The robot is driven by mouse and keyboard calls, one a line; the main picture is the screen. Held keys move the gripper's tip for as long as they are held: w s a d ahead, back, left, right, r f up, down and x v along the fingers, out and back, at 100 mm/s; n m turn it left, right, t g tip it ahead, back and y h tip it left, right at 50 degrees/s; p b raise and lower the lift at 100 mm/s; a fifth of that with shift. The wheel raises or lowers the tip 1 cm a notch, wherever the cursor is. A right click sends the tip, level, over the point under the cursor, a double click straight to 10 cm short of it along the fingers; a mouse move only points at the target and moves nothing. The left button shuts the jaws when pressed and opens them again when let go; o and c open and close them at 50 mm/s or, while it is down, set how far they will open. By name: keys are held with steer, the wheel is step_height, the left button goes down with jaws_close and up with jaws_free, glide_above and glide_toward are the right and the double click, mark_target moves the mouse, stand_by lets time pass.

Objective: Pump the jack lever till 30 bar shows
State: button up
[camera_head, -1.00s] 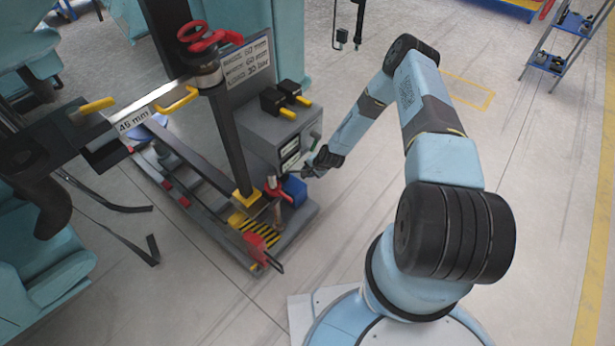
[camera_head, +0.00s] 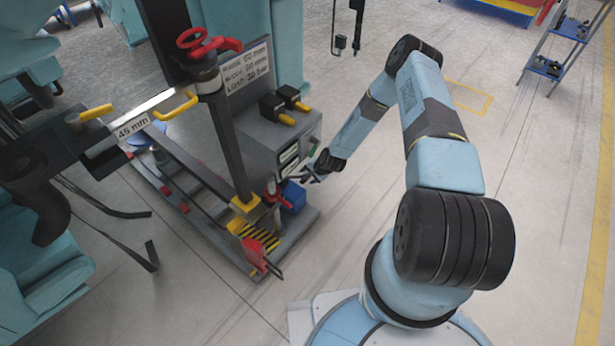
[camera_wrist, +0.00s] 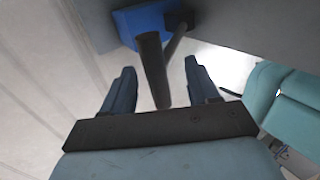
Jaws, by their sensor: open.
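The jack is a small blue block (camera_head: 293,194) at the right end of the low grey stand, beside the black post. In the wrist view its blue body (camera_wrist: 134,24) is at the top, with a dark round bar (camera_wrist: 151,62), seemingly the lever, reaching down from it. My gripper (camera_wrist: 160,66) is open, with the bar between its two fingers; I cannot tell whether either touches it. In the head view my gripper (camera_head: 303,177) is just above the jack, in front of the grey box. Display strips (camera_head: 289,158) on the box are too small to read.
A sign (camera_head: 246,69) on the post's far side ends with a 30 bar load line. Two black units with yellow levers (camera_head: 285,105) top the grey box (camera_head: 270,130). Red handles (camera_head: 274,192) stand beside the jack. Floor to the right is open.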

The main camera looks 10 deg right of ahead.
steer(key=v, duration=1.2)
steer(key=shift+a, duration=0.1)
steer(key=shift+c, duration=0.2)
